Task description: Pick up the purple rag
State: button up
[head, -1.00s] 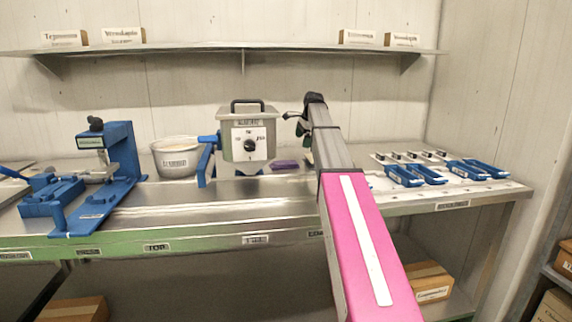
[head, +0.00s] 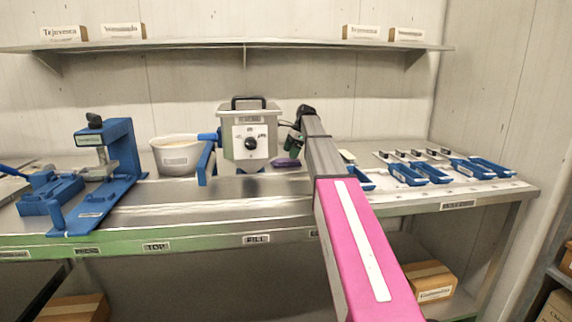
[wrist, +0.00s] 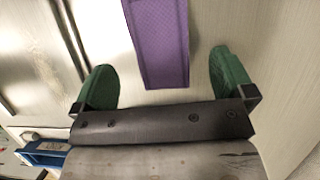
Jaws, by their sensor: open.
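The purple rag (head: 287,162) lies on the metal bench just right of the kettle machine in the head view. In the wrist view the purple rag (wrist: 160,45) is a long folded strip that reaches in from the top edge, its near end between the fingers. My gripper (wrist: 162,80) is open, with one green finger on each side of the rag and a gap to both. In the head view my gripper (head: 293,145) is small and partly hidden by the arm, close above the rag.
The grey kettle machine (head: 250,140) with a dial stands left of the rag, beside a white tub (head: 177,155). A blue press (head: 110,170) is farther left. Several blue trays (head: 433,172) are to the right. A shelf (head: 230,44) with boxes hangs above.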

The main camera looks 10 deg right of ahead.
aim_at(286, 160)
jog(key=x, duration=0.4)
jog(key=shift+a, duration=0.15)
jog(key=c, duration=1)
jog(key=shift+r, duration=0.1)
notch_tip(286, 160, up, 10)
jog(key=shift+f, duration=0.1)
jog(key=shift+o, duration=0.4)
